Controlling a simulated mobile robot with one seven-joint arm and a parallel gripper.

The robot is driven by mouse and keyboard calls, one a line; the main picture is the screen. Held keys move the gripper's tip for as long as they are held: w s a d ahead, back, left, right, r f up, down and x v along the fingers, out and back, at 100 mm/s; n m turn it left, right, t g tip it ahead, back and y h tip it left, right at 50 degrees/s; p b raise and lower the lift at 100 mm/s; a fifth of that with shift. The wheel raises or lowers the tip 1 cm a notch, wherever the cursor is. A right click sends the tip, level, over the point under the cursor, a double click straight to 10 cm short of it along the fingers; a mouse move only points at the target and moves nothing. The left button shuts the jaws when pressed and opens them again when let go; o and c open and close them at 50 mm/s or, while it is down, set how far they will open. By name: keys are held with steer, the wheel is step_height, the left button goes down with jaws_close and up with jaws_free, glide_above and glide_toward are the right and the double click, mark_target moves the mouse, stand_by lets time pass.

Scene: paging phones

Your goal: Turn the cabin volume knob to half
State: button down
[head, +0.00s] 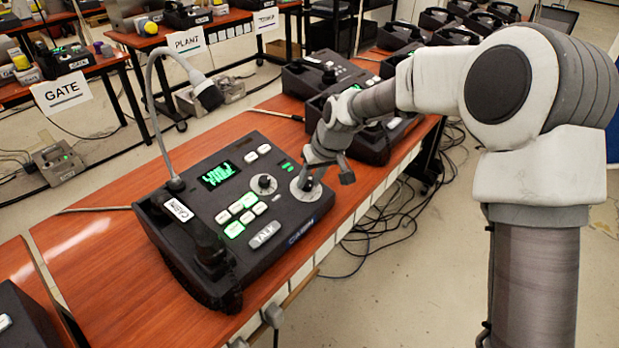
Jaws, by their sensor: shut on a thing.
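The cabin paging phone (285,226) is a dark desk unit with CABIN labels, a green-lit display, several buttons, a gooseneck microphone and a handset on its left side. Its large silver knob (303,195) sits at the right of the top panel, on a round light dial. A smaller knob (264,184) with a dark centre is just left of it. My gripper (307,183) reaches down from the upper right and is shut on the large knob. The fingers partly cover this knob, and its pointer and scale marks cannot be read.
The unit stands on a wooden table (105,235). More dark phone units (325,75) stand behind, close under my arm. Tables with GATE (62,93) and PLANT (187,41) signs are at the back left. Cables lie on the floor at right.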

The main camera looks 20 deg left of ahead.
steer(key=shift+m, duration=0.6)
steer(key=c, duration=0.6)
jaws_free()
steer(key=p+v, duration=0.3)
steer(key=v, duration=1.4)
steer(key=shift+r, duration=0.2)
steer(key=shift+s+p, duration=0.1)
steer(key=shift+p, duration=0.2)
